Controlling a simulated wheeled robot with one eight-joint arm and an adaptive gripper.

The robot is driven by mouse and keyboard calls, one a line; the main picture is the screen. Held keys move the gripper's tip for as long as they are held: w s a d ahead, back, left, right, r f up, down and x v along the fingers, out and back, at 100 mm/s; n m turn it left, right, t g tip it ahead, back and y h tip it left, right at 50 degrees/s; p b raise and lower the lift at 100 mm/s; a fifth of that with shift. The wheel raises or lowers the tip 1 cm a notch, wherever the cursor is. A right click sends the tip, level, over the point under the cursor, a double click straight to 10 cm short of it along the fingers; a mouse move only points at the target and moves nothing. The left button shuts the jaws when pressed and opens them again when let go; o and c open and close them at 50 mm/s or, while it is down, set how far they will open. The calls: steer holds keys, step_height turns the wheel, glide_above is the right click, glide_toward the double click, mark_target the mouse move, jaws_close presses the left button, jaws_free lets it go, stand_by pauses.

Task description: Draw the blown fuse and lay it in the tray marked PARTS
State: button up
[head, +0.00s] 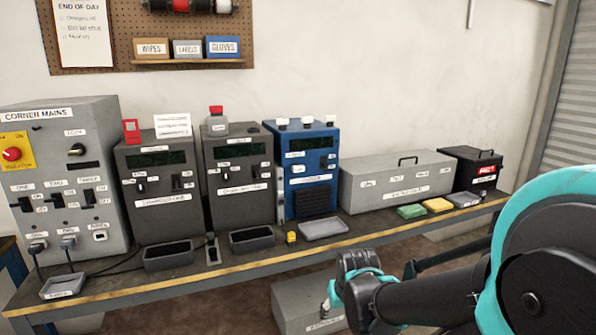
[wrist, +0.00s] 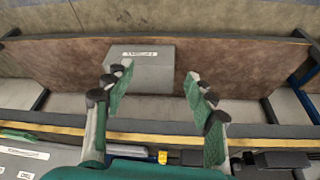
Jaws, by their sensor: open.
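My gripper (wrist: 155,80) is open and empty in the wrist view, its two fingers apart over the area in front of the bench edge. In the head view my gripper (head: 332,300) hangs low in front of the bench, over a grey box. A small grey tray (head: 62,287) with a label stands at the bench's left front corner; its word is too small to read surely. I cannot pick out a fuse. The CORNER MAINS cabinet (head: 60,165) stands behind that tray, with a red knob, switches and plugged-in cables.
The bench (head: 225,262) has a yellow front edge. Dark machines (head: 158,185), a blue unit (head: 304,170) and a long grey case (head: 395,180) line its back. Open bins (head: 168,255), a small yellow block (head: 291,237) and a flat tray (head: 323,229) sit in front. A grey box (wrist: 140,72) is below.

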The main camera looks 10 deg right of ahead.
steer(key=shift+o, duration=0.9)
steer(key=w+a+r+m+t+y, duration=0.1)
steer(key=w+a+r+t+y, duration=0.2)
steer(key=w, duration=0.4)
steer(key=w+a+r+m+t+y, duration=0.1)
steer(key=w+a+r+m, duration=0.15)
steer(key=w+r, duration=0.35)
steer(key=w+a+r+m+t+y, duration=0.1)
steer(key=w+a+r+t+y, duration=0.2)
steer(key=w, duration=0.6)
steer(key=w+d+r+m+t+h, duration=0.1)
steer(key=w+d+r+m+t, duration=0.1)
steer(key=w, duration=0.4)
steer(key=w+d+r+m+t+h, duration=0.1)
steer(key=w+d+r+m+t, duration=0.1)
steer(key=w+r+m, duration=0.3)
steer(key=w+d+r+m+t+h, duration=0.1)
steer(key=w+d+r+m+t, duration=0.1)
steer(key=w, duration=0.6)
steer(key=shift+w+d+r+m, duration=0.3)
steer(key=shift+d+r+m, duration=0.4)
steer(key=shift+m, duration=0.25)
steer(key=shift+a, duration=0.1)
